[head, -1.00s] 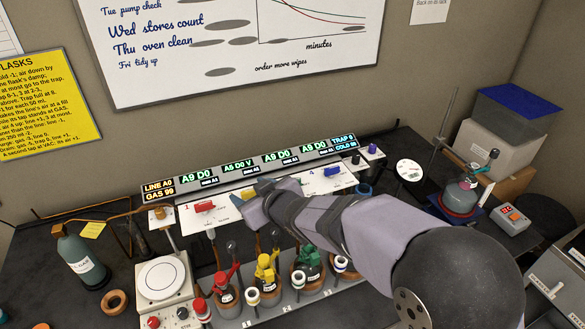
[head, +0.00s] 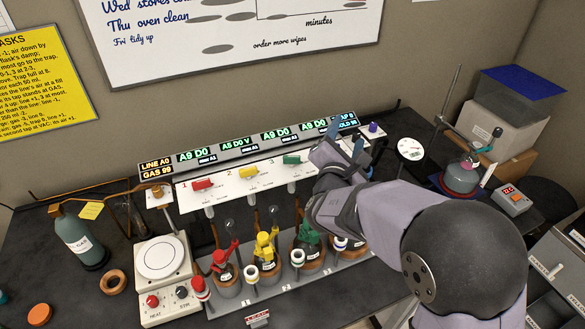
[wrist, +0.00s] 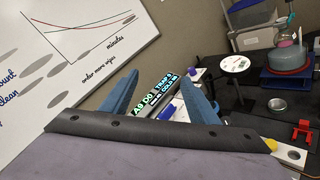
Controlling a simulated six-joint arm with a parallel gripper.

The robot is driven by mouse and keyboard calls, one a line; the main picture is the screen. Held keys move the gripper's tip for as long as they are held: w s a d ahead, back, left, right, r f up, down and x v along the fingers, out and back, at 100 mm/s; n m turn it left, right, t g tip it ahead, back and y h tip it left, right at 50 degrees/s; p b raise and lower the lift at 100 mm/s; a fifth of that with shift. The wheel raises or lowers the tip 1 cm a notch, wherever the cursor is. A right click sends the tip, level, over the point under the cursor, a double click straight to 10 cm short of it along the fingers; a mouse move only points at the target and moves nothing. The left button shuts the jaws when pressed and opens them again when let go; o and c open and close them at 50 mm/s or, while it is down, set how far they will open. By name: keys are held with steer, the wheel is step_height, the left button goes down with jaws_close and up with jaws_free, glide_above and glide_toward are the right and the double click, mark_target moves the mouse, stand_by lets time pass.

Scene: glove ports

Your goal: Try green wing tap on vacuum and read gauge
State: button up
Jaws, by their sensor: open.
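The green wing tap (head: 292,160) sits third on the white tap panel (head: 225,190), its wing lying roughly across the panel. Yellow (head: 250,172) and red (head: 202,184) taps are to its left. My gripper (head: 347,137) is open and empty, right of the green tap, covering the fourth tap's place. Its blue fingers also show in the wrist view (wrist: 160,95), apart, with the display behind. The round white gauge (head: 410,147) stands right of my gripper; it also shows in the wrist view (wrist: 235,64), too small to read.
The display strip (head: 245,140) reads LINE A0, GAS 99, then A9 D0, A5 D0 V, A9 D0 and A9 D0. Several flasks with coloured tops, such as the green one (head: 308,245), stand before the panel. A hotplate (head: 160,257) is at left, a purple knob (head: 373,127) beyond the gripper.

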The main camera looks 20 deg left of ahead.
mark_target(292, 159)
steer(key=s+a+f+n+y+b, duration=0.1)
steer(key=s+a+f+n+b, duration=0.1)
steer(key=a+f+n, duration=0.1)
steer(key=s+a+f+n+y+b, duration=0.1)
steer(key=s+a+f+n+y, duration=0.1)
steer(key=s+a+f+n, duration=0.1)
steer(key=s+a+f+n+y+b, duration=0.2)
steer(key=s+a+f+n, duration=0.1)
steer(key=a+n, duration=0.1)
steer(key=shift+s+n+g+b, duration=0.25)
steer(key=shift+n+g+b, duration=0.05)
steer(key=shift+n, duration=0.5)
steer(key=shift+a+p+x, duration=0.15)
steer(key=shift+p+x, duration=0.8)
steer(key=shift+x, duration=0.85)
steer(key=shift+a+p+x, duration=0.15)
steer(key=shift+p+x, duration=0.8)
steer(key=shift+x, duration=0.85)
steer(key=shift+s, duration=0.15)
steer(key=c, duration=1.1)
steer(key=shift+o, duration=0.3)
